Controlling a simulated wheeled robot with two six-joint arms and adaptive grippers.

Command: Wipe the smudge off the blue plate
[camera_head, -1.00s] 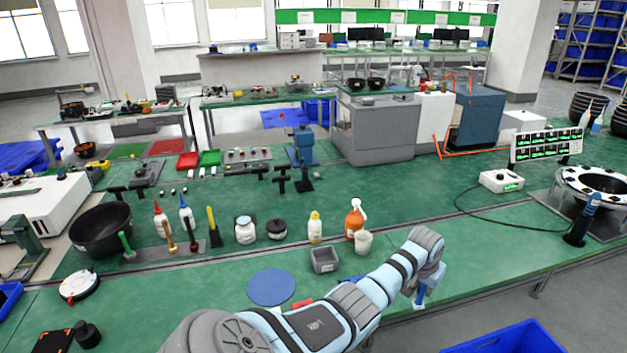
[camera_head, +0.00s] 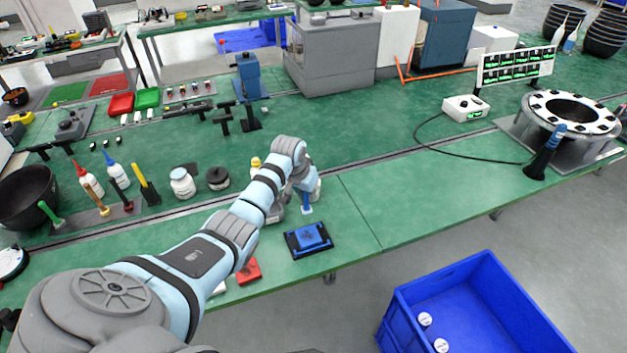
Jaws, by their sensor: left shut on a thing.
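My left gripper (camera_head: 306,196) is over the green bench, at the end of the light blue arm. No smudge can be made out. My right gripper is not in view.
A red object (camera_head: 248,270) lies by the front edge beside my arm. A blue crate (camera_head: 470,305) with white round items stands on the floor. The bench right of the tray is clear.

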